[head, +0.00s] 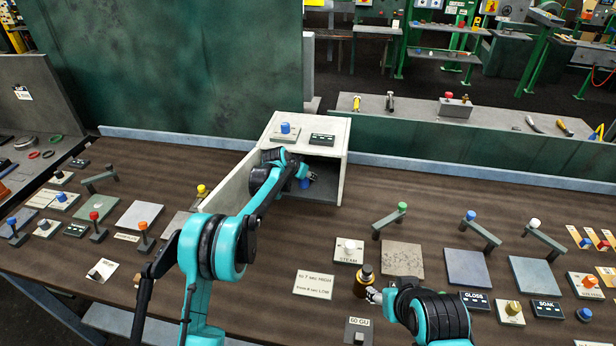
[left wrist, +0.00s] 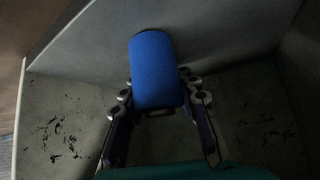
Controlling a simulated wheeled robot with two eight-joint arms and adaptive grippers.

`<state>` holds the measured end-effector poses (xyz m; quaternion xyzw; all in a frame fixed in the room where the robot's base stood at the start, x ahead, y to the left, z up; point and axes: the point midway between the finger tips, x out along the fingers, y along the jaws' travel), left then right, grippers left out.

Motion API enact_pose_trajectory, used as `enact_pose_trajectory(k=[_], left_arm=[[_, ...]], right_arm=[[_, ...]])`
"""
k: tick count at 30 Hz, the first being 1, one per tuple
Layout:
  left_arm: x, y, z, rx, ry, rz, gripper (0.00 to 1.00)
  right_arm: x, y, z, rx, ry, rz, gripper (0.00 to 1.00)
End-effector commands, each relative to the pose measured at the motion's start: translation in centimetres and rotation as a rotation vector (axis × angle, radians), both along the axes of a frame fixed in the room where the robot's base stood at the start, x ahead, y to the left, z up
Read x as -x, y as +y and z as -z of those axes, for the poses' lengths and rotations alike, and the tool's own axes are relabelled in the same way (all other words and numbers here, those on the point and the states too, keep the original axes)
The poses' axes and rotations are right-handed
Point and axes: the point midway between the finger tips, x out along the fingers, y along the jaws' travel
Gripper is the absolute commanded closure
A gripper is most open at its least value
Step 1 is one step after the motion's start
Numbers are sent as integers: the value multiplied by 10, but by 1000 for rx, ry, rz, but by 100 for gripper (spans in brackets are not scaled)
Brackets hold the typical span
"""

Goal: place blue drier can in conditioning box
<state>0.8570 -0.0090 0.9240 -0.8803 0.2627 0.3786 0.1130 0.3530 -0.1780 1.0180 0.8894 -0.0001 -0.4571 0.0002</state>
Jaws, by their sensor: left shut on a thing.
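The conditioning box (head: 343,170) is a pale open-fronted box at the back of the bench. My left gripper (head: 306,178) reaches inside it through the open front. It is shut on the blue drier can (left wrist: 153,72), a plain blue cylinder that stands between the two fingers in the left wrist view. The blue can (head: 304,184) is mostly hidden by the arm in the head view. Whether the can touches the box floor is unclear. My right gripper (head: 374,295) is beside a dark bottle with a gold cap (head: 363,281); its finger opening is unclear.
A blue knob (head: 286,128) and a dark label plate (head: 322,139) are on the box top. Right of the box, the brown bench (head: 420,195) is clear toward the back. Levers, plates and buttons crowd the right and left sides.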

Motion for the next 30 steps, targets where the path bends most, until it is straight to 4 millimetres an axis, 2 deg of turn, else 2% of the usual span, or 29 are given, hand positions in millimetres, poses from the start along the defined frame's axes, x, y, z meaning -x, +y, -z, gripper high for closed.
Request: enact_pose_trajectory(k=[5, 6, 9, 17, 22, 26, 30], left_arm=[[0, 0, 2, 0, 0, 0, 100], [0, 0, 3, 0, 0, 0, 73], [0, 0, 2, 0, 0, 0, 49], [0, 0, 2, 0, 0, 0, 49], [5, 4, -9, 1, 0, -1, 49], [24, 17, -12, 1, 0, -2, 49], [53, 35, -12, 0, 0, -3, 49]], right_arm=[[0, 0, 1, 0, 0, 0, 48], [0, 0, 1, 0, 0, 0, 48], [0, 0, 1, 0, 0, 0, 48], [0, 0, 1, 0, 0, 0, 48], [0, 0, -8, 0, 0, 0, 48], [0, 0, -14, 0, 0, 0, 48], [0, 0, -21, 0, 0, 0, 48]])
